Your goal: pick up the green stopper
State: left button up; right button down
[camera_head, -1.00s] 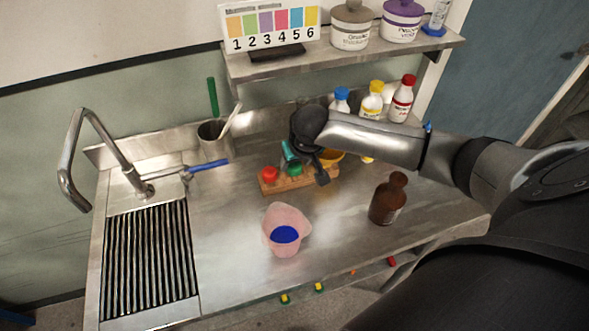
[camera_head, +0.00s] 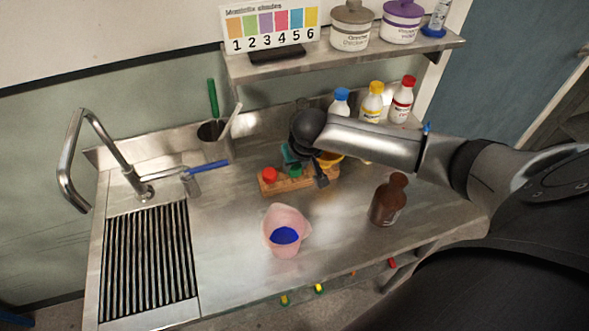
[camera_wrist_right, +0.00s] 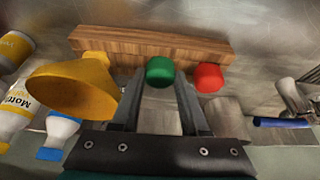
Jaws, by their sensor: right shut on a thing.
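The green stopper (camera_head: 295,171) is at the wooden rack (camera_head: 268,187), to the right of a red stopper (camera_head: 270,174). In the right wrist view the green stopper (camera_wrist_right: 160,70) sits between the fingertips of my right gripper (camera_wrist_right: 160,88), close to the rack's edge (camera_wrist_right: 150,40), with the red stopper (camera_wrist_right: 208,77) beside it. My right gripper (camera_head: 306,168) is shut on the green stopper. I cannot tell whether the stopper is clear of the rack. My left gripper is not in view.
A yellow funnel (camera_wrist_right: 75,92) stands close beside the gripper. A pink beaker with blue liquid (camera_head: 287,220) and a brown bottle (camera_head: 388,203) stand in front. Capped bottles (camera_head: 372,101) stand behind. The sink (camera_head: 150,260) is at left, with clear counter between.

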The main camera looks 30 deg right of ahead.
jog(key=shift+r, duration=0.1)
notch_tip(320, 180, up, 20)
jog(key=p, duration=0.2)
dwell(0.4)
notch_tip(320, 180, up, 5)
jog(key=p, duration=0.7)
send_over(296, 168)
dwell(0.4)
